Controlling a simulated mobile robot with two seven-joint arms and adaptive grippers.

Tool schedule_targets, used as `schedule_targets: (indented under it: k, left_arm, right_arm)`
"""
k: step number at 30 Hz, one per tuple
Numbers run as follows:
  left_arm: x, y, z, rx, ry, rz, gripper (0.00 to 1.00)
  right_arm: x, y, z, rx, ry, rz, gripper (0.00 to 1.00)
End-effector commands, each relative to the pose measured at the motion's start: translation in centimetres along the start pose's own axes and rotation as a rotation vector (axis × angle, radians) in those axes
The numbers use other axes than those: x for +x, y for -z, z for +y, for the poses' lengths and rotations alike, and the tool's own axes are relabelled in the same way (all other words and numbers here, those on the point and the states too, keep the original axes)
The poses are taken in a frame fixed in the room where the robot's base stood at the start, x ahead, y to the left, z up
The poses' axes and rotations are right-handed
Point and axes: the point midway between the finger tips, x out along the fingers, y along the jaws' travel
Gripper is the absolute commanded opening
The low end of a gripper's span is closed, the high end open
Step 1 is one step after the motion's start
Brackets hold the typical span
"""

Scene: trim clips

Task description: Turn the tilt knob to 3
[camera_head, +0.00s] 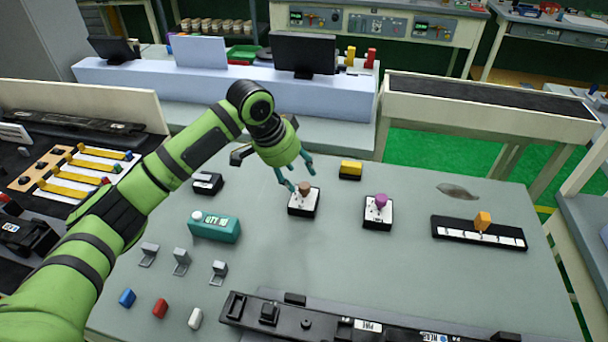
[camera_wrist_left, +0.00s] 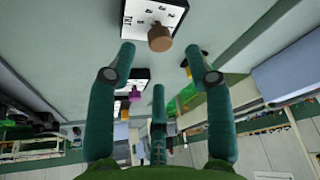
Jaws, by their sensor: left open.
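A brown knob (camera_head: 305,188) stands on a small white dial plate with a black base (camera_head: 303,205) in the middle of the grey table. A purple knob (camera_head: 381,199) stands on a similar plate (camera_head: 377,215) to its right. I cannot read which plate is marked tilt. My left gripper (camera_head: 302,180) is open and empty just above and behind the brown knob. In the left wrist view the brown knob (camera_wrist_left: 160,39) shows beyond the spread fingertips (camera_wrist_left: 160,52), apart from them. The purple knob (camera_wrist_left: 135,95) shows farther off. My right gripper is out of view.
A yellow block (camera_head: 350,170) lies behind the knobs. An orange slider (camera_head: 483,221) sits on a numbered strip at right. A teal device (camera_head: 214,227) with a display, grey clips and coloured blocks lie at left. A long black panel (camera_head: 350,325) lies in front.

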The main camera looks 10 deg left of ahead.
Motion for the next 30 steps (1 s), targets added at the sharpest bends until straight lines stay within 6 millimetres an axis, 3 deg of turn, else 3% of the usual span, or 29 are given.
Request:
schedule_targets:
  k: [6,12,19,20,21,24,30]
  left_arm:
    - [3.2,0.0,0.1,-0.001,-0.002,-0.002,0.52]
    - [4.7,0.0,0.0,0.0,0.0,-0.001,0.52]
    - [4.8,0.0,0.0,0.001,0.0,0.0,0.52]
    - [4.8,0.0,0.0,0.001,0.0,0.0,0.48]
    - [4.8,0.0,0.0,0.001,0.0,0.0,0.32]
    - [4.8,0.0,0.0,0.0,0.001,0.001,0.0]
    - [4.7,0.1,-0.1,0.001,0.002,0.004,0.0]
  right_arm:
    - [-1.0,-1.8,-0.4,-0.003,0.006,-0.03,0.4]
    - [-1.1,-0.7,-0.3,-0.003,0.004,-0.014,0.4]
    - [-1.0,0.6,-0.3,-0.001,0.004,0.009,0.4]
    - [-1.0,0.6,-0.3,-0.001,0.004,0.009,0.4]
    - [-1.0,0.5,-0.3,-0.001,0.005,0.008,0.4]
    - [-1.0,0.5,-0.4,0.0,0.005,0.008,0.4]
    - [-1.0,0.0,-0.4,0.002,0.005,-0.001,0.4]
